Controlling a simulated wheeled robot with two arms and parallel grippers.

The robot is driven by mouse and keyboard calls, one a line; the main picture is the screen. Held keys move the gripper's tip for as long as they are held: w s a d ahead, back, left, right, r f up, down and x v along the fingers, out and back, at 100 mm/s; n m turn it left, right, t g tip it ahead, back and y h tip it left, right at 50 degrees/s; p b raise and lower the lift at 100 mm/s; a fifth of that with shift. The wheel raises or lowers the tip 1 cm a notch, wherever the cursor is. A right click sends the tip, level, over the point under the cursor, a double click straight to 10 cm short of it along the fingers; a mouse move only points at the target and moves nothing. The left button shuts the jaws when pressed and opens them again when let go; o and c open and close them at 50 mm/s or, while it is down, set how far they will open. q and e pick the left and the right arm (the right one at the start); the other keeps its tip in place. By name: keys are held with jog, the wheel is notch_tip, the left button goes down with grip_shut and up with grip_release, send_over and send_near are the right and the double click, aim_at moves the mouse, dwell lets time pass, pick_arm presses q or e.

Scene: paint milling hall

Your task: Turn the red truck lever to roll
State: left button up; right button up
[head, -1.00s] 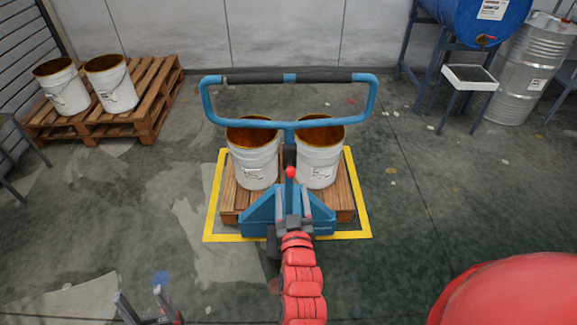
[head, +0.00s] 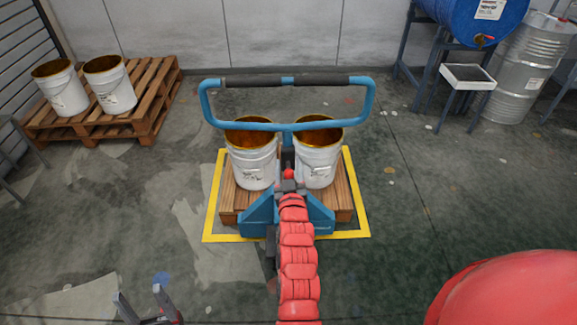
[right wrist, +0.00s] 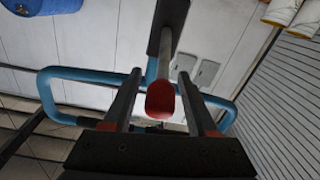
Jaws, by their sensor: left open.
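The blue pallet truck (head: 328,220) stands in the middle of the head view, its handle loop upright towards the far wall. The red lever knob (head: 288,173) sits low on the handle's post, just beyond my right gripper (head: 290,184). In the right wrist view the red knob (right wrist: 160,100) lies between the two fingers of my right gripper (right wrist: 160,82), with a gap on each side. My left gripper (head: 138,292) is open and empty over the floor at the bottom left.
Two white buckets stand on a wooden pallet (head: 343,195) inside a yellow floor frame (head: 213,200). Another pallet (head: 160,105) with two buckets is at the back left. A blue drum (head: 465,18), a small stand (head: 467,75) and a steel drum (head: 515,85) are back right. Floor on both sides is clear.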

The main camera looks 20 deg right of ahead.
grip_shut()
dwell(1.2)
